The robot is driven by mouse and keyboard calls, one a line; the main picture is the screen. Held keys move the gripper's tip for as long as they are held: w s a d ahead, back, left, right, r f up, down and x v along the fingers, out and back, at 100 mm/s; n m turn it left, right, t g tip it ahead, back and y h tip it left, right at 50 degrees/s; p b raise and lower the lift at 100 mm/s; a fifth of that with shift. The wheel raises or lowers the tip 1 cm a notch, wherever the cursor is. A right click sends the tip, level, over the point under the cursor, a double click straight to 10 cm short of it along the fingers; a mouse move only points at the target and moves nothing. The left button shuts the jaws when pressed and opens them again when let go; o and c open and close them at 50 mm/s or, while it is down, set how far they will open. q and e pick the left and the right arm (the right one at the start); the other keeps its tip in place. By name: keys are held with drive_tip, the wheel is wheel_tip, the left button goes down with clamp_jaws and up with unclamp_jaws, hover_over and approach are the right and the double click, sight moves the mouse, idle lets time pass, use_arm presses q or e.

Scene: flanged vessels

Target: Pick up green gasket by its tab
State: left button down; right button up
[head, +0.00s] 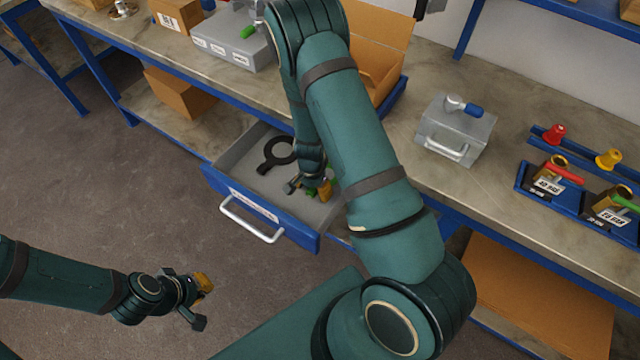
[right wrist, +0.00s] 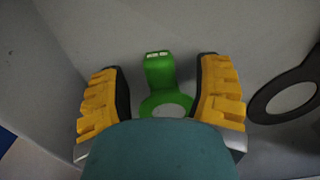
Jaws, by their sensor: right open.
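The green gasket (right wrist: 160,75) lies in the open drawer (head: 237,207). In the right wrist view its tab points up the picture, between my two yellow fingers, and part of its ring is hidden behind my gripper body. My right gripper (right wrist: 163,88) is open, with a finger on either side of the tab and a gap to each. In the head view my right gripper (head: 314,190) is down inside the drawer, mostly hiding the green gasket. My left gripper (head: 198,300) hangs in free space over the floor at lower left; its opening is unclear.
A black gasket (head: 279,155) lies in the drawer near my right gripper and also shows in the right wrist view (right wrist: 285,100). The drawer walls stand close around. A grey vessel (head: 456,130) and blue stands with flanged parts (head: 548,186) are on the bench.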

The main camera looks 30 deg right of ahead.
drive_tip(key=shift+f, duration=0.35)
drive_tip(key=shift+r, duration=0.1)
drive_tip(key=c, duration=1.1)
drive_tip(key=shift+o, duration=0.2)
drive_tip(key=shift+r, duration=0.1)
